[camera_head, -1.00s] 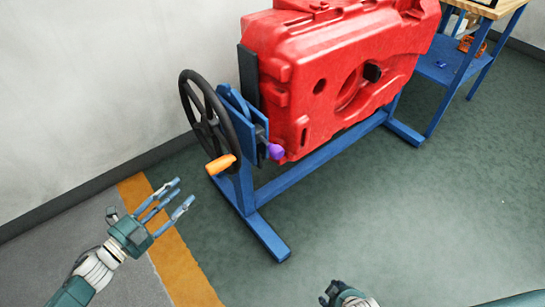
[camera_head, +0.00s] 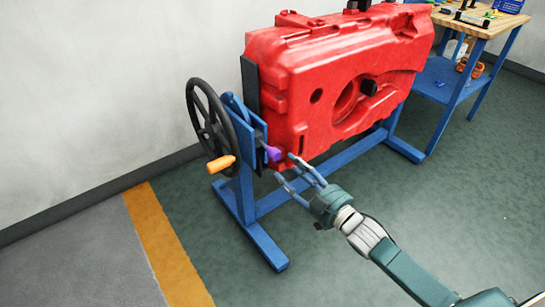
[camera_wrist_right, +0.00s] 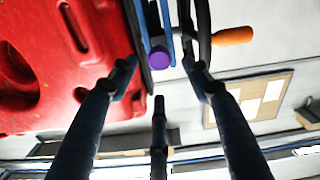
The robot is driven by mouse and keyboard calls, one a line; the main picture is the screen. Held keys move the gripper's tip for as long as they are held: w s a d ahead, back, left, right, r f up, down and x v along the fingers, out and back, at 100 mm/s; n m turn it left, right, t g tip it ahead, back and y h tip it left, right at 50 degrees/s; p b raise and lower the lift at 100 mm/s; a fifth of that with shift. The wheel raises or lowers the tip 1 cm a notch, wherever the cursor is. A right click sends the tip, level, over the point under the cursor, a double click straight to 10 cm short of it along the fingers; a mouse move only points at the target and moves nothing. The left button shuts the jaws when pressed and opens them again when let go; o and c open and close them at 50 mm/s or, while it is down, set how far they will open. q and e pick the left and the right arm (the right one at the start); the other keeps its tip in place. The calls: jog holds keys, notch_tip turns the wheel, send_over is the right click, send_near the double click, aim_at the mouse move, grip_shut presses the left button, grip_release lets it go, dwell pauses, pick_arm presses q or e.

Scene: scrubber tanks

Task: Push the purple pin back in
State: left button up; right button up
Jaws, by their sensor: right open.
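The purple pin (camera_head: 273,153) sticks out of the blue bracket on the stand, beside the lower left corner of the red tank (camera_head: 330,80). My right gripper (camera_head: 292,177) is open, with its fingertips just right of and below the pin. In the right wrist view the pin's round end (camera_wrist_right: 159,54) shows between the spread fingers (camera_wrist_right: 160,85), with nothing held. I cannot tell whether any finger touches it. My left gripper is not in view.
A black handwheel (camera_head: 213,122) with an orange handle (camera_head: 221,163) stands left of the pin. The blue stand (camera_head: 262,243) has a foot reaching forward on the floor. A workbench (camera_head: 480,25) is at the upper right. The floor at lower left is clear.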

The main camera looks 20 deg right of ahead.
aim_at(277, 157)
jog(key=b+x, duration=0.1)
jog(key=x, duration=0.7)
jog(key=shift+w+f, duration=0.1)
jog(key=shift+w, duration=0.1)
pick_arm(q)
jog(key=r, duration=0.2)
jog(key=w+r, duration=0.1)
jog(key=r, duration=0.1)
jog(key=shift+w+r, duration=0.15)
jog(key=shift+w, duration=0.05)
pick_arm(e)
jog(key=shift+a, duration=0.1)
grip_shut()
